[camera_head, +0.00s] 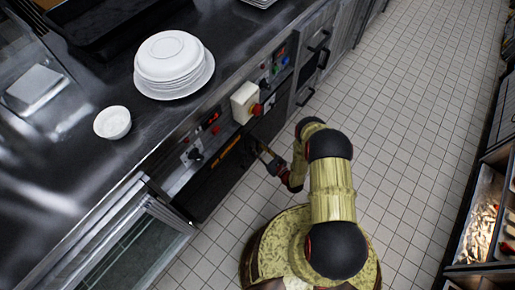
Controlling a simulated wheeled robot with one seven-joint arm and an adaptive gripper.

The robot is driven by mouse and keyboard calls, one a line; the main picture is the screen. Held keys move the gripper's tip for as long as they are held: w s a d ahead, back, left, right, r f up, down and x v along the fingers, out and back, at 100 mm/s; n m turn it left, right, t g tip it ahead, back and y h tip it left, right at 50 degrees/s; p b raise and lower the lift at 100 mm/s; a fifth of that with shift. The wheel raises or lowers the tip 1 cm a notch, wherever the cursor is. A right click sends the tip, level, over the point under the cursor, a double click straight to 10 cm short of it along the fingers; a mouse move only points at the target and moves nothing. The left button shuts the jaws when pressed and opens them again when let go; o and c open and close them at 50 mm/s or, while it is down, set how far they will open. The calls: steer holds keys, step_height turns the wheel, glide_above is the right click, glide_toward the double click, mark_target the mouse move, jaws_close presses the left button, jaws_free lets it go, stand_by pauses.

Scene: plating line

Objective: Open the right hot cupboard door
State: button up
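The front of the hot counter runs diagonally down from upper right to lower left. A dark door (213,183) with orange marks sits below a control panel with red displays. My gripper (264,153) is at the right end of this dark door, close to the counter front. Its fingers are small and dark against the dark front, so I cannot tell whether they are open or shut, or whether they touch a handle. Further up to the right are more front panels with black bar handles (318,50). I cannot tell which panel is the right hot cupboard door.
A stack of white plates (172,58) and a white bowl (112,122) stand on the steel worktop (60,175). A white box with a red knob (257,109) juts from the front. A glass-panelled unit (140,250) is at lower left. Tiled floor (385,130) is clear to the right, up to shelving.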

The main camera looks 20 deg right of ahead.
steer(key=shift+w, duration=0.1)
steer(key=shift+c, duration=1.2)
jaws_close()
